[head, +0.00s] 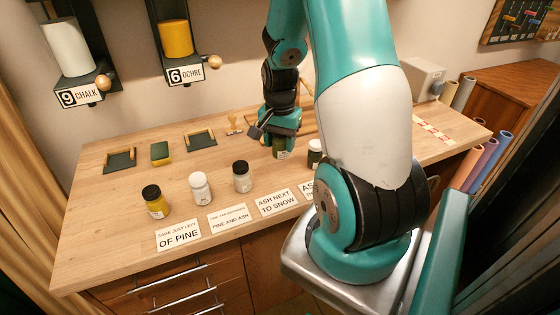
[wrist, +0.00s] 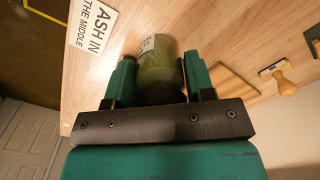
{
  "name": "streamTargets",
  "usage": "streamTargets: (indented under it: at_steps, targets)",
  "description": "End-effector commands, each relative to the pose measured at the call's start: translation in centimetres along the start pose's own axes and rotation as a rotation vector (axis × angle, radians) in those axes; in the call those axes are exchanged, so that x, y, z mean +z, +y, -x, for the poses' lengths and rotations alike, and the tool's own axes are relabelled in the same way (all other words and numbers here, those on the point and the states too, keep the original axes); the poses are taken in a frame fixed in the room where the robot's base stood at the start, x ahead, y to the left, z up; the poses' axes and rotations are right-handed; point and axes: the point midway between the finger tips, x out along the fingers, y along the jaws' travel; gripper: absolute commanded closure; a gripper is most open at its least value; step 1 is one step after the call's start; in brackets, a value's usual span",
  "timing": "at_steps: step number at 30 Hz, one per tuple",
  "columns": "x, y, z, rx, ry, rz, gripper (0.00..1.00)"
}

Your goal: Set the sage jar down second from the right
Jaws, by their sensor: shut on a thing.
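A green jar with a pale label (head: 280,148), matching the sage jar, is between the fingers of my gripper (head: 279,138). In the wrist view the green jar (wrist: 157,62) sits between both fingers (wrist: 158,78). I cannot tell whether its base touches the table. To its left stand a grey jar with a black lid (head: 241,179), a white jar (head: 200,188) and a yellow jar with a black lid (head: 156,203), all upright.
Printed cards (head: 178,235) lie along the table's front edge; one reading "ash in the middle" (wrist: 92,23) shows in the wrist view. Chalk (head: 70,48) and ochre (head: 176,39) holders hang on the wall.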

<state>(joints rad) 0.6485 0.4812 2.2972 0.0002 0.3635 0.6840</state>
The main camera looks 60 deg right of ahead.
Motion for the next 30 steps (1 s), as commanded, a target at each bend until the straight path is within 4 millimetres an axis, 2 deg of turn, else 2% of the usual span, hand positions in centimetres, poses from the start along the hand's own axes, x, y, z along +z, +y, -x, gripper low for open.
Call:
streamTargets:
  at_steps: [3,8,15,28,29,30]
  targets:
    - [0.0,0.1,-2.3,0.003,-0.003,-0.001,0.77]
    - [-0.1,0.1,-3.7,0.0,0.0,-0.002,0.77]
    - [-0.1,0.2,-6.9,0.001,-0.002,-0.003,0.77]
    - [-0.1,0.1,-7.8,-0.001,0.001,-0.003,0.77]
    - [-0.1,0.1,-7.7,-0.001,0.001,-0.003,0.46]
    - [-0.1,0.1,-7.7,-0.001,0.001,-0.003,0.37]
